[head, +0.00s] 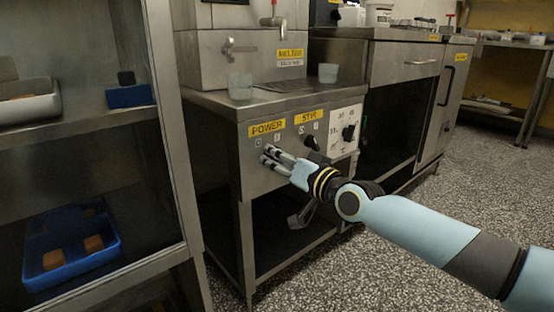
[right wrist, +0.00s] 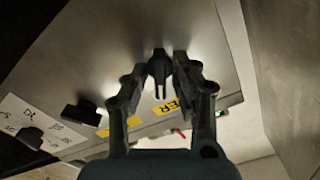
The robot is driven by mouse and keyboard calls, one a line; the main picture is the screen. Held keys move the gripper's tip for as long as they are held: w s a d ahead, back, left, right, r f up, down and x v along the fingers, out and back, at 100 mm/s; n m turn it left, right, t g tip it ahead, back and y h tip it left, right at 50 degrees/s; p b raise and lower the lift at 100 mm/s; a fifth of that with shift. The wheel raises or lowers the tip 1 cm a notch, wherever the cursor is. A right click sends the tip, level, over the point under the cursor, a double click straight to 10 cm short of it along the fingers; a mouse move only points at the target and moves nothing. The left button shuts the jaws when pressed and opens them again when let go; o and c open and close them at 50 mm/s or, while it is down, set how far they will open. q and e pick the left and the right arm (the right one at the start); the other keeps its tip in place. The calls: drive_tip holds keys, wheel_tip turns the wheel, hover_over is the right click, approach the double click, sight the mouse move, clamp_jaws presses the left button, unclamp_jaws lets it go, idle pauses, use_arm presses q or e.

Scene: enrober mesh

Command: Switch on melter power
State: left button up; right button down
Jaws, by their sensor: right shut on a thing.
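The melter (head: 218,118) is a steel unit with a front panel. A yellow POWER label (head: 267,128) sits at the panel's left; part of it shows in the right wrist view (right wrist: 172,106). My right gripper (head: 268,155) reaches the panel just below this label. In the right wrist view, its fingers are shut on a black power knob (right wrist: 159,68), one finger on each side. The fingers hide the knob in the head view, and its setting is hard to read. My left gripper is not in view.
Right of the power knob are a black stir knob (head: 312,142) under the STIR label (head: 309,116) and a white dial plate (head: 346,131) with a black knob. Two clear cups (head: 240,86) (head: 328,73) stand on the melter top. A shelf rack (head: 165,130) stands at left.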

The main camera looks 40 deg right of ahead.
drive_tip(key=shift+s, duration=0.1)
drive_tip(key=c, duration=1.7)
unclamp_jaws()
drive_tip(key=o, duration=0.3)
drive_tip(key=shift+o, duration=0.2)
drive_tip(key=s, duration=1.1)
drive_tip(key=shift+s+d, duration=0.35)
drive_tip(key=shift+d, duration=0.1)
